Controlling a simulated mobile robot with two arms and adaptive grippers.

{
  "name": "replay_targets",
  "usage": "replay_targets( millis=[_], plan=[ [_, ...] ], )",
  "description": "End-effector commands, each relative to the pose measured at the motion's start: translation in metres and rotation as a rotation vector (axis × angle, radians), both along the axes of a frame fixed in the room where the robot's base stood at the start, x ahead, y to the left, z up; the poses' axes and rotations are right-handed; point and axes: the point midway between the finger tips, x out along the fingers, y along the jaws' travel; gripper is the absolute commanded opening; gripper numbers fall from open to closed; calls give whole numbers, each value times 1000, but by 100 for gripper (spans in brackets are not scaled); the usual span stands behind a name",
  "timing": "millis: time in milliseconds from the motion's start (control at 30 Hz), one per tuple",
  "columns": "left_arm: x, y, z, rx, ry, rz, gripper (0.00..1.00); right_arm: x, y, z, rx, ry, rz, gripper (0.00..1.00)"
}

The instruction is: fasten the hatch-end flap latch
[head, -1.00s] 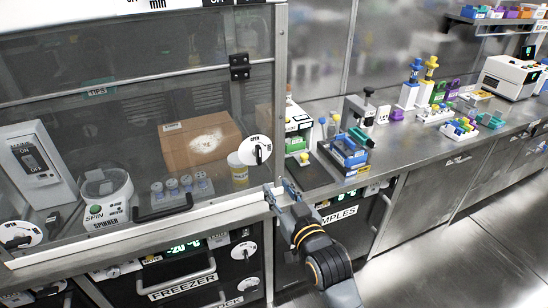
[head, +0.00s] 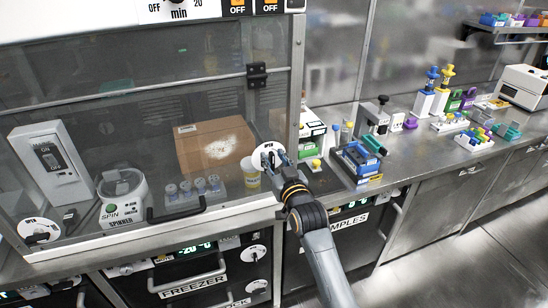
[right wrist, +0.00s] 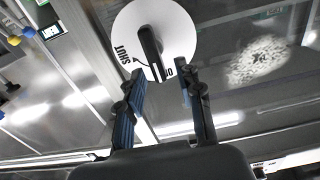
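A white round latch dial (head: 262,152) with a black bar handle sits at the right end of the glass hood front. It shows large in the right wrist view (right wrist: 180,25), with its handle (right wrist: 149,45) slanting down toward a partly hidden label beginning with "O". A "SHUT" label is at the dial's left. My right gripper (head: 276,160) is at the dial; in the right wrist view (right wrist: 161,80) its fingers are apart, with the handle's lower end appearing between the tips. Contact cannot be told. My left gripper is out of view.
A similar dial (head: 39,231) is at the hood's lower left. Behind the glass are a cardboard box (head: 215,147) and a spinner (head: 122,195). A blue rack (head: 357,160) stands right of the gripper. Freezer dials (head: 253,254) are below.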

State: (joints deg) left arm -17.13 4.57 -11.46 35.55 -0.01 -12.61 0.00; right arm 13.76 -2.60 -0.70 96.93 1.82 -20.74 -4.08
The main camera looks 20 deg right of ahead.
Motion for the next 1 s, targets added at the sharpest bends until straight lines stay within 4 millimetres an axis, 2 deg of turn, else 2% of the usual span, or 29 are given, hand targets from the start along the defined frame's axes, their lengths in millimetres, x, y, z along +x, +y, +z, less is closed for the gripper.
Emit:
replay_targets(
  millis=[300, 500, 800, 1000],
  plan=[
    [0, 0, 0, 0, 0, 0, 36, 3, 0, 0, 1, 0, 0, 36],
    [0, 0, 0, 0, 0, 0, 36, 3, 0, 0, 1, 0, 0, 0],
    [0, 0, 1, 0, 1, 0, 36, 3, 0, 0, 12, 1, 0, 0],
    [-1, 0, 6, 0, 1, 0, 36, 3, -2, 0, 79, 5, 0, 0]
  ],
)
